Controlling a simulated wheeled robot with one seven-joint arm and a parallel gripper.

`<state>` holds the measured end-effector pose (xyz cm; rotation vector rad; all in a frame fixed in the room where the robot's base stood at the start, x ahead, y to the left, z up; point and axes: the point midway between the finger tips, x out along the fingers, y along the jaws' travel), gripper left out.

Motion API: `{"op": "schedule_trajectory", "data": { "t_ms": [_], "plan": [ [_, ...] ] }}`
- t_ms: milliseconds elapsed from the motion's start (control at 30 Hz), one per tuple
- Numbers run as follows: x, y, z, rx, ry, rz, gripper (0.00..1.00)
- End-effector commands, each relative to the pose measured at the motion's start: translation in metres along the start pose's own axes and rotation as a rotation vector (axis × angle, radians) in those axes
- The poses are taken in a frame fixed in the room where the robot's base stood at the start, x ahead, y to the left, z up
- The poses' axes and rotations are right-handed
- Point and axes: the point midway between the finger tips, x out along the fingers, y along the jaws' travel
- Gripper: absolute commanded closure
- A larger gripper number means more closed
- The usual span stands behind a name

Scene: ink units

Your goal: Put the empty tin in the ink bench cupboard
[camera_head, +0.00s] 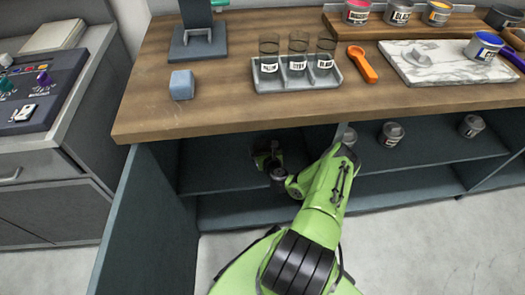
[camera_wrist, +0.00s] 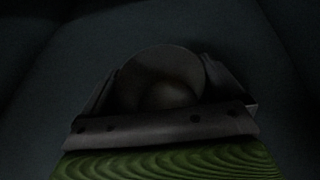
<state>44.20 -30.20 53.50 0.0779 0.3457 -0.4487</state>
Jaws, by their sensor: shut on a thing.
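My gripper (camera_head: 267,157) is inside the dark cupboard (camera_head: 215,168) under the wooden bench top, over its upper shelf. In the wrist view, which is very dark, a round grey tin (camera_wrist: 165,72) lies between the two fingers, and my gripper is shut on it. The tin's base is hidden, so I cannot tell whether it touches the shelf. In the head view the tin cannot be made out behind my gripper and arm. A dark panel (camera_head: 150,225), apparently the open cupboard door, stands out at the left.
On the bench top (camera_head: 220,112) are a blue block (camera_head: 182,85), a rack of jars (camera_head: 296,78), an orange tool (camera_head: 362,64) and a marble slab (camera_head: 435,70). The bench's front edge overhangs my arm.

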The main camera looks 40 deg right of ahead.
Motion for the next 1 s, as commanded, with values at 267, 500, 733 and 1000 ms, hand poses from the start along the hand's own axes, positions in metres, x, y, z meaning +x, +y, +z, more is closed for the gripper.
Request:
{"op": "schedule_trajectory", "data": {
  "t_ms": [267, 500, 733, 1000],
  "plan": [
    [0.002, 0.000, -0.001, 0.002, -0.005, 0.000, 0.56],
    [0.002, 0.000, -0.004, 0.001, -0.002, 0.001, 0.00],
    [-0.009, 0.000, -0.001, 0.003, 0.001, 0.002, 0.00],
    [-0.080, 0.000, 0.003, 0.012, 0.005, -0.002, 0.00]
  ]
}}
